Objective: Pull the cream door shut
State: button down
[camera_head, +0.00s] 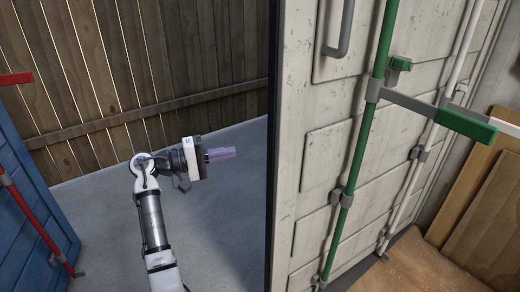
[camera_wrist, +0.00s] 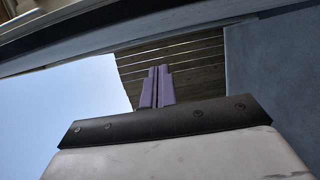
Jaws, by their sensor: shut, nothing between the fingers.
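The cream door (camera_head: 335,145) is a worn, panelled container door on the right of the head view. It carries a green locking bar (camera_head: 362,130) and a green-ended handle (camera_head: 465,124). Its dark near edge stands upright beside the open gap. My gripper (camera_head: 222,154) is left of that edge in the head view, with its purple fingers pointing right toward the door. The fingers are shut and empty, and look apart from the door. The wrist view shows the purple fingers (camera_wrist: 158,86) together. A pale, dark-edged band (camera_wrist: 90,35) crosses the top there; I cannot tell if it is the door.
A blue door (camera_head: 35,205) with a red bar (camera_head: 35,220) stands at the far left. A wooden fence (camera_head: 140,70) closes the back. Grey floor (camera_head: 230,235) lies clear between the doors. Wooden boards (camera_head: 490,215) lean at the right.

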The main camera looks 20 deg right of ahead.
aim_at(269, 155)
jog(key=shift+s+d+p, duration=0.65)
jog(key=shift+d, duration=1.2)
jog(key=shift+s+d+p, duration=0.65)
jog(key=shift+d+p, duration=0.05)
jog(key=shift+d, duration=1.1)
jog(key=shift+s+d+p, duration=0.65)
jog(key=shift+d, duration=1.2)
